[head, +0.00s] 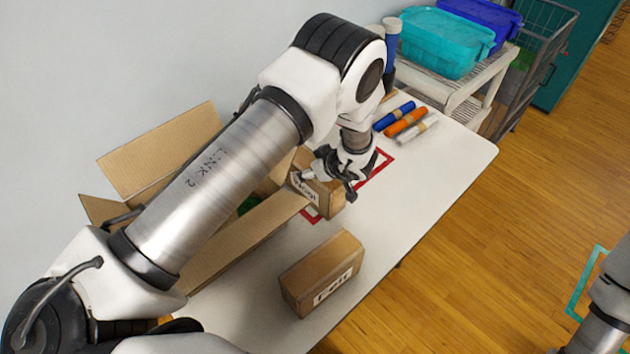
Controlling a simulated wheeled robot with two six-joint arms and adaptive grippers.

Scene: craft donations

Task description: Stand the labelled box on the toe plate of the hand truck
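A small brown cardboard box (328,200) with a white label stands on the white table, by a red tape outline; its label is partly covered and I cannot read it. My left gripper (331,184) is right over this box with its fingers spread around its top; I cannot tell whether they press on it. A second brown box (322,272), labelled "Felt", lies nearer on the table, apart from the gripper. No hand truck or toe plate shows. Part of my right arm is at the lower right edge; its gripper is out of frame.
A large open carton (228,238) stands left, partly behind my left arm. Blue, orange and white rolls (405,122) lie at the table's far end. A cart (470,80) with teal (445,42) and blue bins is beyond. Teal tape (578,290) marks the otherwise clear wooden floor.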

